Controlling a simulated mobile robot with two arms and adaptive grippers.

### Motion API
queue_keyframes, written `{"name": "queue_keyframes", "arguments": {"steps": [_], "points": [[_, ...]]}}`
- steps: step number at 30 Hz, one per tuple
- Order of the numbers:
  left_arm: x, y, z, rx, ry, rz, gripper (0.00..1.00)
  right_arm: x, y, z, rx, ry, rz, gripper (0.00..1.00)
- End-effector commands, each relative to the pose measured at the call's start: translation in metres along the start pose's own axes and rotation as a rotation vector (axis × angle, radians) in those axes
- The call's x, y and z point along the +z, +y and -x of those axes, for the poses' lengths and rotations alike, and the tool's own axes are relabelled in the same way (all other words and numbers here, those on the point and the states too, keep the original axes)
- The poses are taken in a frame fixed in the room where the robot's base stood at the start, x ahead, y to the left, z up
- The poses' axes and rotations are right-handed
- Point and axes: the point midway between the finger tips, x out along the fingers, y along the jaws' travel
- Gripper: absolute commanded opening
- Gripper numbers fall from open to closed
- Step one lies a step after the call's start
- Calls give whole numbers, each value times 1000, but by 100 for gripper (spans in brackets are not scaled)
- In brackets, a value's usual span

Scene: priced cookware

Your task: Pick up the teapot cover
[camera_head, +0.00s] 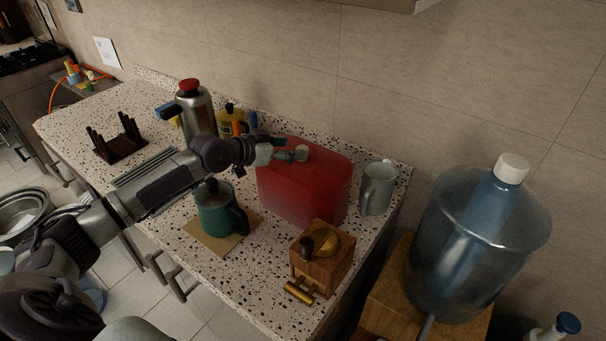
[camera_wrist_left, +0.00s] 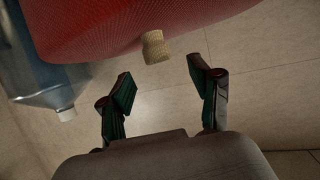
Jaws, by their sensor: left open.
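The red teapot cover (camera_head: 310,190) stands on the speckled counter, a boxy textured shape with a small cream knob (camera_head: 301,152) on top. My left gripper (camera_head: 284,154) reaches in from the left at the height of the knob. In the left wrist view, the red cover (camera_wrist_left: 110,25) fills the upper part and its knob (camera_wrist_left: 154,47) points down in the picture, just beyond and between the tips of my open left gripper (camera_wrist_left: 160,75). The fingers appear apart from the knob. Any teapot under the cover is hidden. My right gripper is not in view.
A green pot (camera_head: 216,218) on a mat, a wooden grinder (camera_head: 322,255) and a grey mug (camera_head: 377,190) stand near the cover. A steel flask (camera_head: 195,110) and yellow bottle (camera_head: 230,120) stand behind my arm. A big water bottle (camera_head: 470,240) is at right.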

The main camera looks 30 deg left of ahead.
Motion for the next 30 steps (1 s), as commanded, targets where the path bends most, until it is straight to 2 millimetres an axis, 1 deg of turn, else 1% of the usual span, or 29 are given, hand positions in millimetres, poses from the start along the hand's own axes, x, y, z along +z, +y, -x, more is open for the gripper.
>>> {"name": "queue_keyframes", "arguments": {"steps": [1,4,6,9,13,19,26,27,29,30], "points": [[-2,0,-4,1,1,3,63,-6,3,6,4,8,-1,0],[-3,2,-18,1,1,5,63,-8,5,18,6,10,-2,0],[-2,2,-29,2,1,6,63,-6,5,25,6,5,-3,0],[0,2,-43,1,3,4,63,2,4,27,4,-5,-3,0],[2,2,-50,0,1,1,63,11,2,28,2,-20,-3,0],[4,1,-50,0,1,0,63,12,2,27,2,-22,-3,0],[4,1,-50,0,0,1,25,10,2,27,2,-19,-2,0],[4,1,-50,0,0,1,18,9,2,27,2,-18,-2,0],[4,1,-50,0,0,1,8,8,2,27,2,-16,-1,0],[4,1,-50,0,0,1,2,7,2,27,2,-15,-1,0]]}}
